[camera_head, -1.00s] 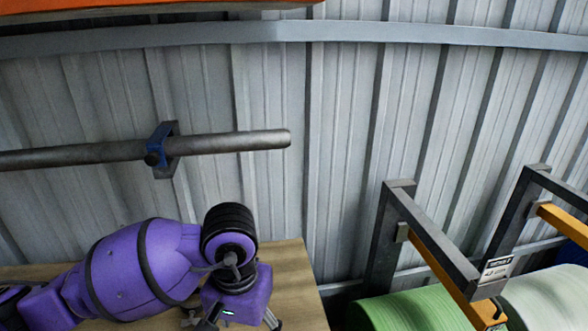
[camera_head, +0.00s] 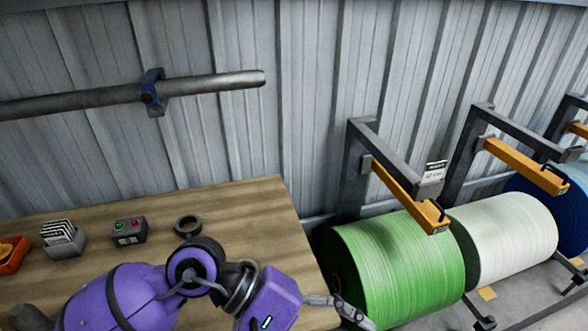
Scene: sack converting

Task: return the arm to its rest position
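My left arm, purple with black bands, comes in from the lower left over the wooden table. Its gripper (camera_head: 345,308) points right, past the table's right edge and in front of the green roll. One grey finger linkage shows clearly; the rest is hidden or cut off by the bottom of the picture, so I cannot tell how far it is open. Nothing is seen in it. My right gripper is not in view.
The wooden table (camera_head: 250,205) carries a dark ring (camera_head: 187,225), a button box (camera_head: 129,231), a card holder (camera_head: 63,239) and an orange item (camera_head: 11,253). A green roll (camera_head: 400,260) and a white roll (camera_head: 510,240) stand right under metal frames. A pipe (camera_head: 210,86) runs along the wall.

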